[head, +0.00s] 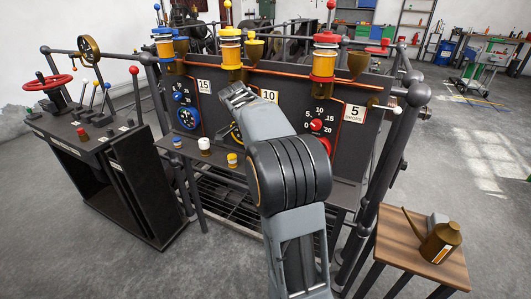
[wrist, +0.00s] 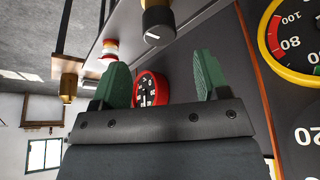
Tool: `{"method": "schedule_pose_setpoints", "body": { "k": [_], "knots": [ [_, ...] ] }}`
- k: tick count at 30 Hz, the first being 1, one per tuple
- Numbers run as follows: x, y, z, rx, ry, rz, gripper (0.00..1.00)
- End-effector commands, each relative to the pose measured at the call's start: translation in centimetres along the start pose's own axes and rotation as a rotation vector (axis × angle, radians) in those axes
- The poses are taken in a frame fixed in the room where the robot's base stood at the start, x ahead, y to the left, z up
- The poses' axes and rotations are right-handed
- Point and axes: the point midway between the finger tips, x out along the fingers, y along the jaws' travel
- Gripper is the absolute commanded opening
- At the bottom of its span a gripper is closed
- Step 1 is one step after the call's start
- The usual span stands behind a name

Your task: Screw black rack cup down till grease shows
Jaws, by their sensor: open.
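A black round cap with a white line and a brass-coloured lower part (wrist: 157,22) shows at the top of the wrist view. It looks like the black cup; I cannot see it in the head view, where my arm covers part of the shelf. My gripper (wrist: 161,62) is open, its two green fingers spread and empty. The black cap lies beyond the fingertips, apart from them. In the head view my gripper (head: 238,97) is in front of the panel, largely hidden by my wrist. No grease can be made out.
A red-rimmed gauge (wrist: 150,88) shows between the fingers, and a yellow-rimmed gauge (wrist: 297,38) at right. The shelf holds a white-topped cup (head: 205,145) and a yellow one (head: 232,160). An oil can (head: 440,243) stands on a wooden stool (head: 390,262).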

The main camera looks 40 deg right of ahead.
Motion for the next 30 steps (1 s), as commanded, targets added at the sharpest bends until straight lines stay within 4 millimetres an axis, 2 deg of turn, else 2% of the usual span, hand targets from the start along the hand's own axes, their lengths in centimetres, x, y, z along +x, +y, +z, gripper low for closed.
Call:
{"method": "schedule_pose_setpoints", "body": {
  "k": [1, 6, 12, 18, 30],
  "knots": [
    [-1.3, 0.0, -0.1, -0.001, 0.0, -0.002, 0.69],
    [-4.2, 0.0, -0.1, 0.0, 0.0, -0.002, 0.69],
    [-6.2, 0.0, 0.0, 0.0, 0.0, -0.001, 0.69],
    [-6.8, 0.0, 0.0, 0.0, 0.0, 0.0, 0.69],
    [-6.8, 0.0, 0.0, 0.0, 0.0, 0.0, 0.69]
  ]
}}
